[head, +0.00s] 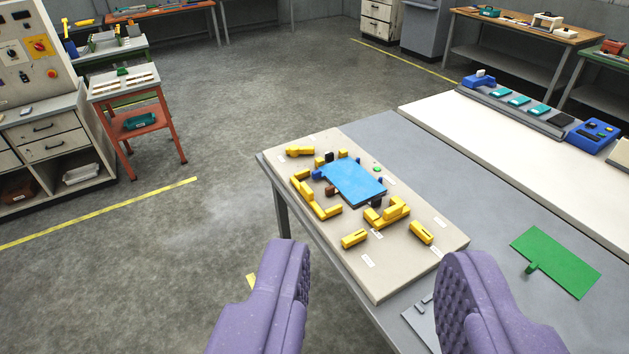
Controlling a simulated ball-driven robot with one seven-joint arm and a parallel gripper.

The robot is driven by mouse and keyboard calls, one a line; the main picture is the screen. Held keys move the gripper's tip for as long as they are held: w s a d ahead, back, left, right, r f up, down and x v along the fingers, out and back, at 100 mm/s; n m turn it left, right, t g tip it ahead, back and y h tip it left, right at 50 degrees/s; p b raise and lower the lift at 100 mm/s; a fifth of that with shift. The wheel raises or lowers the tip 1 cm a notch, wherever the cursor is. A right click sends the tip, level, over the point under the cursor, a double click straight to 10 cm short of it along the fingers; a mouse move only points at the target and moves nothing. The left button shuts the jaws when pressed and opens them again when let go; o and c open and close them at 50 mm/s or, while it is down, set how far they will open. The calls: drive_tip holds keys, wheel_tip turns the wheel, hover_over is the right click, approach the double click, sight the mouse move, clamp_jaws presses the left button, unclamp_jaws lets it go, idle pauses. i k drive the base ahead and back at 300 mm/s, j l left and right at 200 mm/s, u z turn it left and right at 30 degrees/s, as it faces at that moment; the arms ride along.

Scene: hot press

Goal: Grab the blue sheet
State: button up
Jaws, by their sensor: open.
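The blue sheet (353,182) lies flat on the beige fixture board (372,277) on the grey table, among yellow blocks. My gripper (372,268) shows as two purple padded fingers at the bottom of the head view. The fingers are wide apart with nothing between them. They are nearer to the camera than the sheet, and the sheet appears above and between them in the picture, clear of both.
Yellow brackets (388,212) and small blocks stand close around the sheet. A green sheet (556,262) with a tab lies at the right of the table (480,228). A white surface (500,137) with blue devices runs behind. Open floor (205,130) lies left of the table.

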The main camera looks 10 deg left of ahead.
sight(352, 180)
drive_tip(key=i+j+z, duration=0.3)
drive_tip(key=i+j, duration=0.6)
drive_tip(key=i, duration=0.5)
drive_tip(key=i+j+z, duration=0.3)
drive_tip(key=i+j, duration=0.9)
drive_tip(key=i, duration=0.15)
